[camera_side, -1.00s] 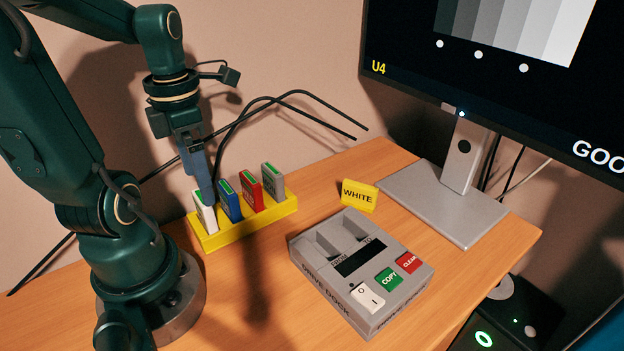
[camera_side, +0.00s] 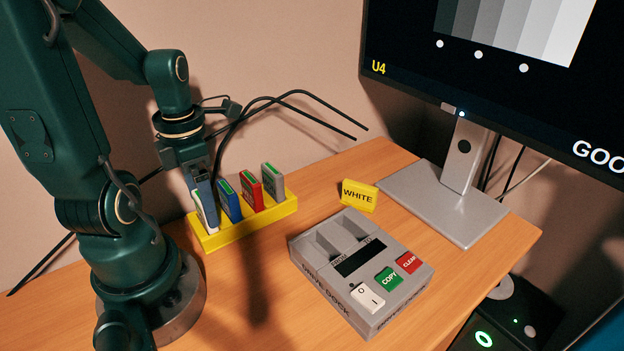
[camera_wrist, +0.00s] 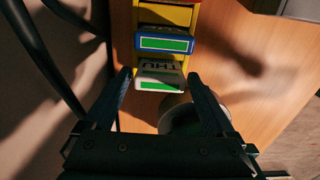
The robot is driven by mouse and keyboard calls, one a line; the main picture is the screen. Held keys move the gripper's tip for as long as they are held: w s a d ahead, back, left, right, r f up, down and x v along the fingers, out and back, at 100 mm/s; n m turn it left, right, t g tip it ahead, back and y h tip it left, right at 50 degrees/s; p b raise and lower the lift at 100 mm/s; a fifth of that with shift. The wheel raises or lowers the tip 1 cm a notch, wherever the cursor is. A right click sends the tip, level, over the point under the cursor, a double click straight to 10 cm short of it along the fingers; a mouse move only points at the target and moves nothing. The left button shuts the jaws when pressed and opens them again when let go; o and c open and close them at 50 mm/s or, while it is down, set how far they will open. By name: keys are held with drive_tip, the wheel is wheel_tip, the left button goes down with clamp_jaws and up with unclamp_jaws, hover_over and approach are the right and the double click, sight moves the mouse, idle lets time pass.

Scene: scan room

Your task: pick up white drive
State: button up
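The white drive (camera_side: 206,214) stands in the end slot of the yellow rack (camera_side: 243,233), nearest my arm. In the wrist view the white drive (camera_wrist: 160,76) shows its green label and lies between and just ahead of my fingertips. My gripper (camera_side: 203,192) is lowered around the top of the white drive in the side view. In the wrist view my gripper (camera_wrist: 159,76) is open, with a finger on each side of the drive and a gap visible. Whether either finger touches the drive is not clear.
Blue (camera_side: 229,202), red (camera_side: 251,192) and grey (camera_side: 273,181) drives stand in the rack beside the white one. The grey drive dock (camera_side: 330,287) and a yellow WHITE sign (camera_side: 360,195) are to the right. A monitor stand (camera_side: 440,200) is behind. Black cables hang behind the rack.

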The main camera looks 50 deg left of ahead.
drive_tip(key=c, duration=1.1)
drive_tip(key=shift+r, duration=0.1)
